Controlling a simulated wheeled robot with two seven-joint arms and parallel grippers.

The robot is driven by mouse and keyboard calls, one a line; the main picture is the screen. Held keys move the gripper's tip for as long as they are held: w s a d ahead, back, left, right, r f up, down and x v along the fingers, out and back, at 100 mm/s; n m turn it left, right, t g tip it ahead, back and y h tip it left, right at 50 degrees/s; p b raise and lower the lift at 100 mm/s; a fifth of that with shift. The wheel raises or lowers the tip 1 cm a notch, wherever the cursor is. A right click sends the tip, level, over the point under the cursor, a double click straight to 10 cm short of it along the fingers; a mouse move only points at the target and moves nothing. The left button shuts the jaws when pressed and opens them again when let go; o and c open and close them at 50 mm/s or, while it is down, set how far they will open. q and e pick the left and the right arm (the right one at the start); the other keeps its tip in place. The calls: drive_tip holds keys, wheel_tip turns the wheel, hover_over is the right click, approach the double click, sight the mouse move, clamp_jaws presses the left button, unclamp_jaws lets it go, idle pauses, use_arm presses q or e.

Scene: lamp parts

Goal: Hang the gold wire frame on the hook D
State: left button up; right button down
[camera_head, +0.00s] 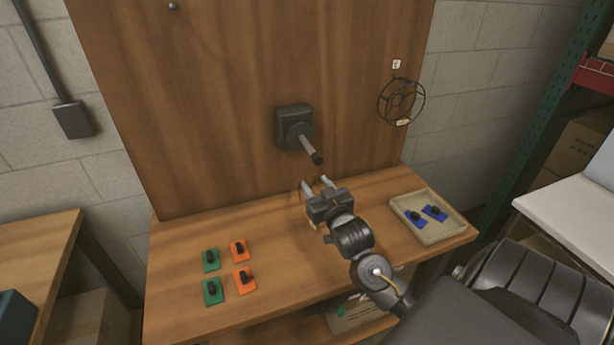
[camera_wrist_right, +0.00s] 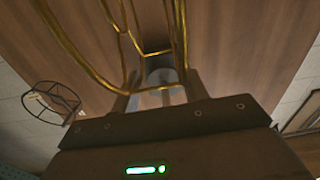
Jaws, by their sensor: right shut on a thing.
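The gold wire frame (camera_wrist_right: 120,20) shows large in the right wrist view, with its thin bars running up out of the picture. My right gripper (camera_head: 318,184) is shut on it in front of the wooden panel; the gripper also shows in the wrist view (camera_wrist_right: 160,92). In the head view the frame is mostly hidden by the gripper and arm. I cannot make out a hook marked D. A small white label (camera_head: 396,64) on the panel's right is too small to read. My left gripper is not in view.
A dark round wire frame (camera_head: 401,101) hangs under the label. A black block with a protruding rod (camera_head: 306,146) sits on the panel just beyond the gripper. Green (camera_head: 211,260) and orange (camera_head: 239,250) pieces lie on the bench; a tray (camera_head: 440,238) holds blue pieces.

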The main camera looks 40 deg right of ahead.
sight(307, 179)
drive_tip(key=p+x, duration=0.1)
drive_tip(key=x, duration=0.6)
drive_tip(key=shift+w, duration=0.1)
wheel_tip(307, 179, down, 2)
drive_tip(key=shift+f+p, duration=0.25)
drive_tip(key=shift+p, duration=0.3)
drive_tip(key=shift+f, duration=0.5)
drive_tip(key=c, duration=0.7)
unclamp_jaws()
drive_tip(key=shift+f, duration=0.1)
drive_tip(key=shift+c, duration=0.2)
